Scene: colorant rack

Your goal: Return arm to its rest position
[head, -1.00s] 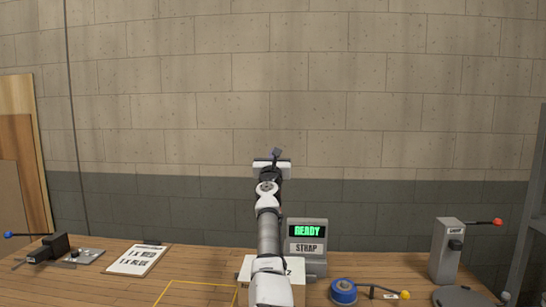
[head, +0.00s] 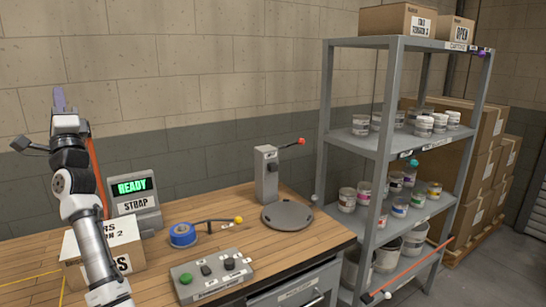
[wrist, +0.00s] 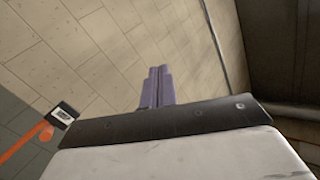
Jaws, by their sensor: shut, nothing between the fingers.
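My gripper (head: 59,99) is at the upper left of the head view, raised above the workbench and pointing up in front of the block wall. Its two purple fingers are together with nothing between them. In the wrist view the fingers (wrist: 157,86) stand side by side, closed, against the wall. My arm is raised from the lower left of the head view, in front of a cardboard box (head: 75,262) and partly hiding it. The gripper touches nothing.
A metal rack (head: 393,150) with several jars stands right. The air above the bench is mostly clear.

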